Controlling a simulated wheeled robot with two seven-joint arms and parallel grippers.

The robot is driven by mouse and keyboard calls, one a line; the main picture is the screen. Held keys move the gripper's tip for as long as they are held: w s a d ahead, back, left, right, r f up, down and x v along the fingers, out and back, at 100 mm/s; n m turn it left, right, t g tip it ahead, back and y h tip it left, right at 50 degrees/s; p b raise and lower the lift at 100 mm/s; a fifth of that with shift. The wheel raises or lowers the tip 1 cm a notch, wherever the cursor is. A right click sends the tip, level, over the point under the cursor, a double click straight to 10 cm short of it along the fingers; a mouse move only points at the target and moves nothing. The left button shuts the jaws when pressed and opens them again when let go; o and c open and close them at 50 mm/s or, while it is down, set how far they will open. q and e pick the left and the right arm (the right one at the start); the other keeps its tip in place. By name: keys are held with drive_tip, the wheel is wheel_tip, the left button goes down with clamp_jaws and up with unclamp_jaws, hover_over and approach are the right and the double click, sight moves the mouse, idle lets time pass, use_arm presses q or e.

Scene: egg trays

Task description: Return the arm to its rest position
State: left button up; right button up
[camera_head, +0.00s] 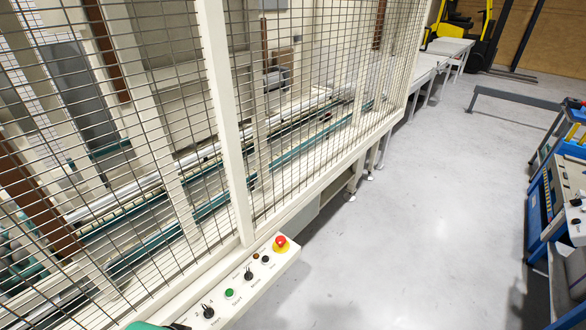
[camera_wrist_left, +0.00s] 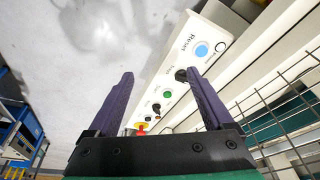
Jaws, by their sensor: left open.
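My left gripper (camera_wrist_left: 158,74) shows in the left wrist view with its two purple fingers spread apart and nothing between them. Beyond the fingers is a white control panel (camera_wrist_left: 180,62) with a blue button (camera_wrist_left: 201,50), a green button (camera_wrist_left: 168,93) and a red emergency stop on yellow (camera_wrist_left: 141,127). I cannot tell the exact gap between fingers and panel. In the head view the panel carries a red emergency stop (camera_head: 281,243), a green button (camera_head: 230,293) and black knobs. The left fingers are not seen there; only a green piece shows at the bottom edge. My right gripper is in neither view.
A cream mesh fence (camera_head: 228,130) stands along the left, with a conveyor (camera_head: 190,205) behind it. Grey floor (camera_head: 420,180) is open in the middle. A blue workstation (camera_head: 540,215) is at the right edge. A yellow forklift (camera_head: 477,45) stands at the back.

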use_arm(q)
drive_tip(key=s+f+g, duration=0.1)
drive_tip(key=s+f, duration=0.2)
drive_tip(key=f, duration=0.8)
drive_tip(key=s+f, duration=0.2)
drive_tip(key=f, duration=1)
drive_tip(key=s+a+f, duration=0.1)
drive_tip(key=s+f, duration=0.4)
drive_tip(key=s, duration=0.2)
drive_tip(key=s+a+f+g, duration=0.1)
drive_tip(key=s+a+f, duration=0.1)
drive_tip(key=s+f, duration=0.3)
drive_tip(key=s, duration=0.2)
drive_tip(key=shift+s, duration=0.35)
drive_tip(key=shift+f, duration=0.1)
